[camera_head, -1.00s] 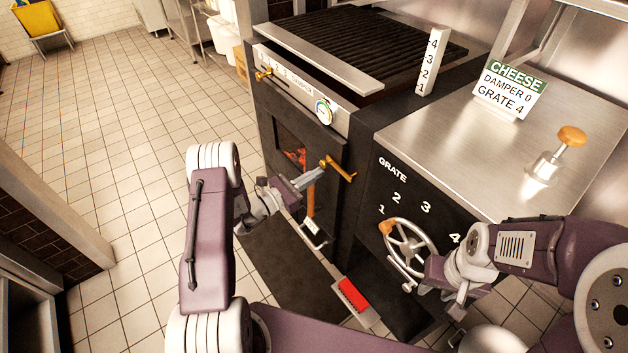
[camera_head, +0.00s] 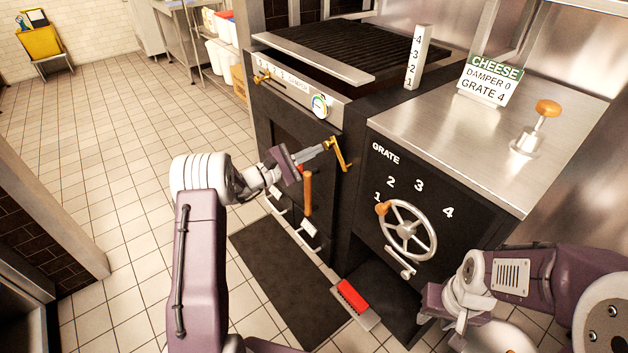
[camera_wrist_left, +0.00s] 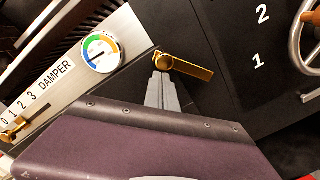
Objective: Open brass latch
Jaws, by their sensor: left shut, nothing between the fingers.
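The brass latch (camera_head: 342,156) is on the right edge of the dark oven door (camera_head: 322,225). It slants down to the right in the head view. It also shows in the left wrist view (camera_wrist_left: 190,67), just beyond my fingertips. My left gripper (camera_head: 325,146) is shut and empty, its tips close to the latch's pivot end; I cannot tell if they touch it. The left wrist view shows the same narrow grey fingers (camera_wrist_left: 161,76). An orange door handle (camera_head: 308,192) hangs just below. My right gripper (camera_head: 440,303) is low at right, apart from the grate wheel; its fingers are unclear.
The grate wheel (camera_head: 432,237) with its orange knob is right of the door. A brass damper slider (camera_head: 262,77) and a round gauge (camera_head: 320,105) are above the door. A red block (camera_head: 352,295) sits low in front.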

